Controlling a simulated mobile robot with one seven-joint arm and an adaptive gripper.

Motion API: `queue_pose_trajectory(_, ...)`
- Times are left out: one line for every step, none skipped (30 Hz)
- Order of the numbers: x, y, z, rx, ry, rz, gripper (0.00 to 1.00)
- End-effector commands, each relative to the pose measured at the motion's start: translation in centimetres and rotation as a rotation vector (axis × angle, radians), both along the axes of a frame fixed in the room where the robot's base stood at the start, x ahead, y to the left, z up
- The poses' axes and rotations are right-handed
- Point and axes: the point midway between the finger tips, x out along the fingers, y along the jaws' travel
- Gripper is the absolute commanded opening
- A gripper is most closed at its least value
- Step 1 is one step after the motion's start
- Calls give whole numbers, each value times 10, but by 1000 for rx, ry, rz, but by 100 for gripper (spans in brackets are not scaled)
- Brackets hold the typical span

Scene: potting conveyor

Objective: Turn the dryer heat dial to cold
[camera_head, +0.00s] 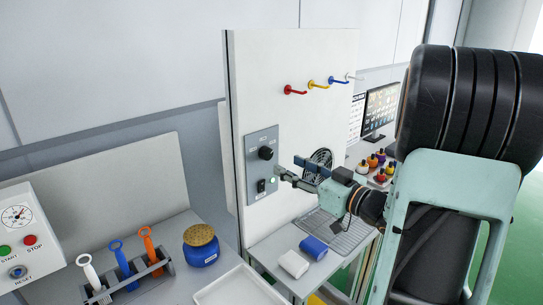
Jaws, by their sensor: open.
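A grey control plate (257,172) is mounted on the white upright panel. It carries a black round dial (265,153) near its top and a black rocker switch (261,186) below, with a small pale light beside the switch. The labels around the dial are too small to read, so its setting cannot be told. My gripper (288,167) is open, just right of the plate, with its fingers pointing left toward it. It appears apart from the dial and lies a little lower and to the right of it. Nothing shows between its fingers.
A round fan grille (321,161) sits in the panel behind my gripper. Red, yellow and white hooks (318,85) stick out above. A blue jar (201,246) and a tool rack (130,277) stand left.

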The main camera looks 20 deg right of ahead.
Motion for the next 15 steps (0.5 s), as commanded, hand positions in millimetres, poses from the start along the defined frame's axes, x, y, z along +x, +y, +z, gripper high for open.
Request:
queue_pose_trajectory(10,5,1,0,1,5,44)
queue_pose_trajectory(16,7,1,0,0,5,44)
queue_pose_trajectory(23,11,1,1,1,4,44)
queue_pose_trajectory(28,13,1,1,1,4,44)
queue_pose_trajectory(34,15,1,0,0,4,44)
queue_pose_trajectory(40,17,1,-1,1,3,44)
queue_pose_trajectory(45,19,1,-1,1,2,44)
queue_pose_trajectory(49,21,1,-1,0,2,44)
queue_pose_trajectory(54,23,1,-1,1,3,44)
queue_pose_trajectory(58,24,1,-2,0,2,44)
queue_pose_trajectory(61,25,1,-1,1,1,44)
queue_pose_trajectory(64,26,1,-2,0,1,44)
queue_pose_trajectory(66,27,1,-2,0,0,44)
queue_pose_trajectory(68,28,0,-2,0,0,44)
queue_pose_trajectory(70,28,0,-2,0,0,44)
